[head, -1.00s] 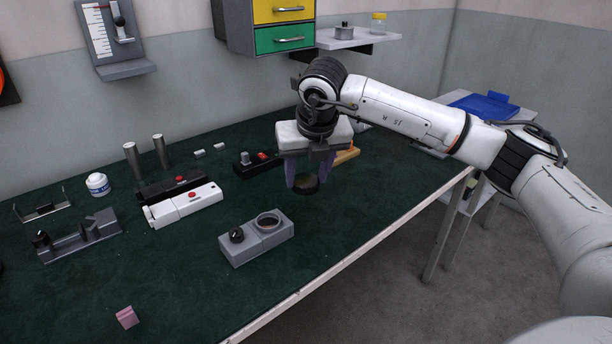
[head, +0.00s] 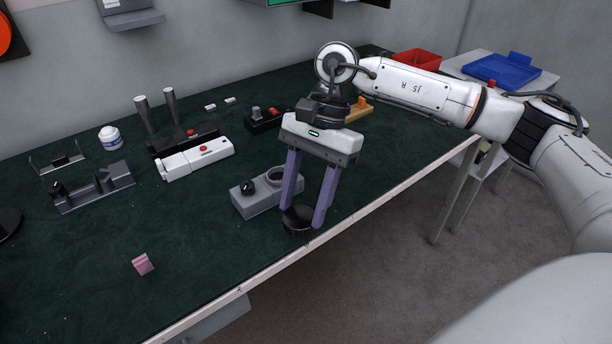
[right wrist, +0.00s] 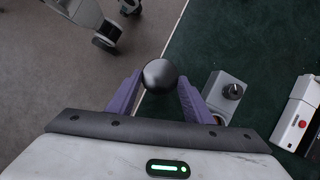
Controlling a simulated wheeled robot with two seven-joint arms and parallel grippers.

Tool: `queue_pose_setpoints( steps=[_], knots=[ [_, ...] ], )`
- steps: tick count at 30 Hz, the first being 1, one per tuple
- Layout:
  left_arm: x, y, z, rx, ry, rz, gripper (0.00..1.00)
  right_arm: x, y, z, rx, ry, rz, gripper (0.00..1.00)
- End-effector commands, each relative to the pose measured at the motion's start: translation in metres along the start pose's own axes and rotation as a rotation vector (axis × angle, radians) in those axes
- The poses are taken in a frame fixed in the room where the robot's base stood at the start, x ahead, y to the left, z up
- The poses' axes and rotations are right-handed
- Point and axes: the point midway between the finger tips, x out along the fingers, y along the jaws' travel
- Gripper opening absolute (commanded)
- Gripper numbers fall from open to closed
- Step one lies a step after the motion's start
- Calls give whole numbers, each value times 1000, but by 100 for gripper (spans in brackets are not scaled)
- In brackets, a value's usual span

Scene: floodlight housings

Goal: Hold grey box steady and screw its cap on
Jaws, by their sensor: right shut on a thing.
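The grey box (head: 258,199) lies on the green table near its front edge. It has a black knob on its left part and a round opening on its right part. My right gripper (head: 304,222) is shut on a round black cap (head: 297,220), held by its sides between the purple fingers. The cap is in front of and to the right of the box, near the table's front edge, apart from the opening. In the right wrist view the cap (right wrist: 160,75) sits between the fingertips, with the box (right wrist: 222,94) to the right, partly hidden by a finger. My left gripper is not in view.
A white device with a red button (head: 196,158), a black device (head: 184,140) and a dark grey fixture (head: 95,188) lie behind and left. A pink block (head: 143,264) lies at the front left. The table left of the box is clear.

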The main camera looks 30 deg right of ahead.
Motion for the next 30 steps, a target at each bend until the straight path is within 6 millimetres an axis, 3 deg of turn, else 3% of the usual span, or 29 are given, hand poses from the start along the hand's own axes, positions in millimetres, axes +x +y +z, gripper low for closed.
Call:
queue_pose_setpoints(
  steps=[6, 12, 23, 30],
  knots=[
    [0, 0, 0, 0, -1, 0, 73, 15, 28, 33, -636, 5, 265, 25],
    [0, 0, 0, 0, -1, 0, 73, 21, 47, 49, -1006, 5, 419, 25],
    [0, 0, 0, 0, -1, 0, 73, 22, 52, 52, -1097, 5, 454, 25],
    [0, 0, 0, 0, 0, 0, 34, 22, 51, 52, -1095, 5, 453, 25]
  ],
)
